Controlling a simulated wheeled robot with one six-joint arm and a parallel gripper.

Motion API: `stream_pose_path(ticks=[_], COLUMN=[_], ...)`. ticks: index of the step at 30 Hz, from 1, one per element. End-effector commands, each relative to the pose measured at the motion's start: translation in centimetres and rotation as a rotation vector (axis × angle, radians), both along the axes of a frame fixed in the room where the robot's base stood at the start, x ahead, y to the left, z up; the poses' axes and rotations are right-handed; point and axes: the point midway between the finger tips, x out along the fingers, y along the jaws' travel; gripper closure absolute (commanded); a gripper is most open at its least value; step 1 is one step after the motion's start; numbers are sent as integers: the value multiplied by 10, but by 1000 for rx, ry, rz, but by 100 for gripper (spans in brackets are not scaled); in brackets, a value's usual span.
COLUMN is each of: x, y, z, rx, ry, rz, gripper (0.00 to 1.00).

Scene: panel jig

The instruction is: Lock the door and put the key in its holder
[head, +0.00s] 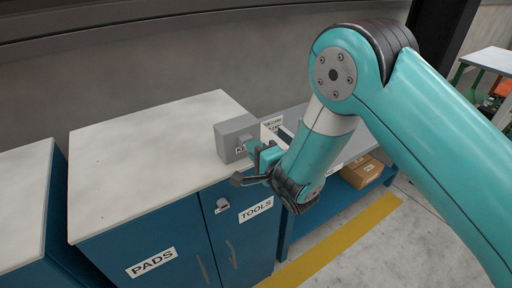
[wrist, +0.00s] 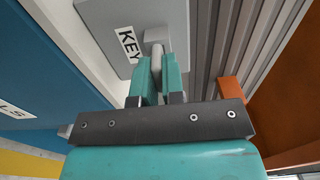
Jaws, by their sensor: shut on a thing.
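A grey box labelled KEY (head: 228,134) stands on the cabinet top; its labelled face also fills the upper part of the wrist view (wrist: 100,14). My gripper (wrist: 156,66) is shut on a small grey key (wrist: 154,38), right in front of that face and beside the label. I cannot tell whether the key is in the box or just before it. In the head view my gripper (head: 254,150) partly covers the box and label. The blue TOOLS door (head: 240,238) looks closed, with a grey lock (head: 222,205) near its top.
A PADS door (head: 140,262) is left of the TOOLS door. The white cabinet top (head: 130,150) is clear left of the box. A lower bench with a cardboard box (head: 360,172) stands to the right. An orange-brown surface (wrist: 285,100) is at the right of the wrist view.

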Motion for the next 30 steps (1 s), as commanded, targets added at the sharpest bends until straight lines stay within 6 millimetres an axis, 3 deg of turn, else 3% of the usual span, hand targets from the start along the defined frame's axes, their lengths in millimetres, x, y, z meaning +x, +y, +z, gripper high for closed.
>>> stream_pose_path(ticks=[3,4,6,8,20,26,30], x=[1,1,1,1,-4,-25,-56], y=[1,1,1,1,-3,-18,-39], z=[1,1,0,0,-4,-8,-6], rx=[0,0,1,0,-1,1,-1], ry=[0,0,-1,0,1,-2,2], rz=[0,0,0,0,0,-2,-1], gripper=[100,86,70,61,61,61,61])
